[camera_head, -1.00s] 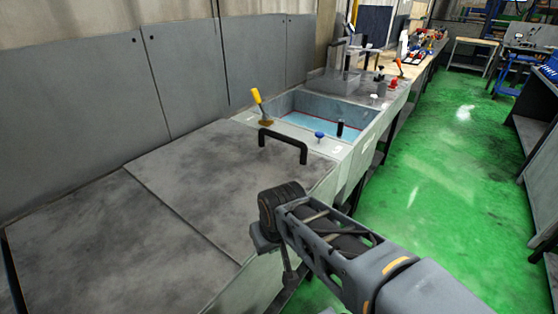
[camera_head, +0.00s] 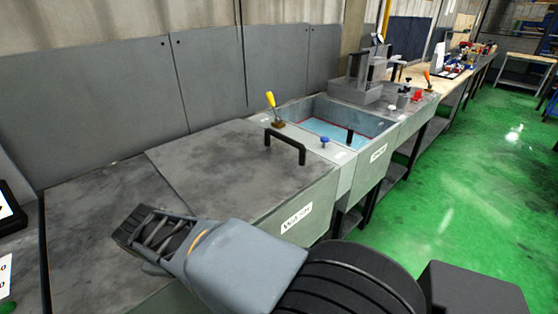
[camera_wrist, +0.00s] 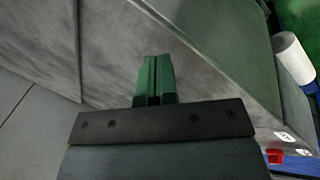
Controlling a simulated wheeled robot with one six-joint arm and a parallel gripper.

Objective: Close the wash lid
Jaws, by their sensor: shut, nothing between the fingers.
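The wash lid (camera_head: 235,160) is a grey, scuffed flat panel with a black bar handle (camera_head: 285,147) near its far right corner. It lies flat on top of the cabinet marked WASH (camera_head: 297,218), and I see no gap at its front edge. My gripper (camera_wrist: 155,80) shows in the wrist view with its two green fingers together and nothing between them. A grey scuffed surface lies beyond the fingertips; whether they touch it I cannot tell. In the head view my arm crosses the lower middle, and the fingers cannot be made out.
Beyond the lid is an open basin (camera_head: 330,120) with blue inside. A yellow-handled lever (camera_head: 271,102) and a blue knob (camera_head: 324,140) stand by it. Grey wall panels (camera_head: 90,105) run behind. The green floor (camera_head: 470,200) at right is clear.

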